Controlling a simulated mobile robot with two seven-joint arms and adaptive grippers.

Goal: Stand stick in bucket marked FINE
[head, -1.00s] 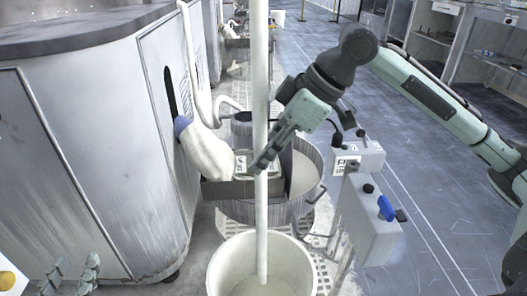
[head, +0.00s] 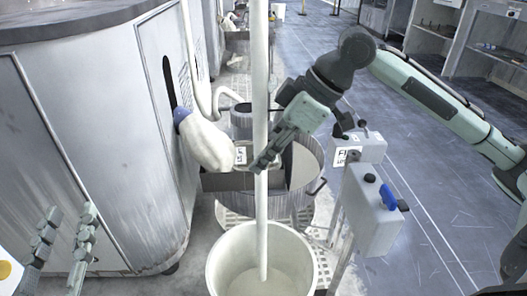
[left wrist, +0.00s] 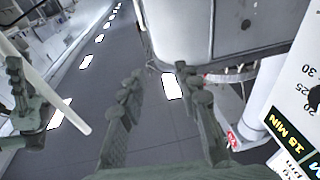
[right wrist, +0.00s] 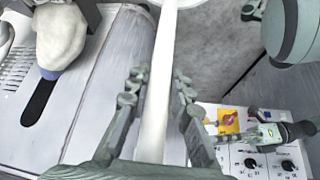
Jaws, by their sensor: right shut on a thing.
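A long white stick (head: 261,90) stands nearly upright in the head view. Its lower end is inside the pale bucket (head: 217,262) at the front; I cannot tell whether it touches the bottom. My right gripper (head: 262,163) is shut on the stick well above the bucket rim. The right wrist view shows the stick (right wrist: 156,115) between the fingers of that gripper (right wrist: 156,92). My left gripper (head: 66,245) is open and empty at the lower left; its spread fingers also show in the left wrist view (left wrist: 157,84). No FINE marking is readable on this bucket.
A metal drum (head: 293,205) stands behind the bucket. A grey control box (head: 372,212) with a blue knob is to the right, near a partly readable label (head: 343,157) beginning "FI". A large metal cabinet (head: 95,130) fills the left. Floor at right is clear.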

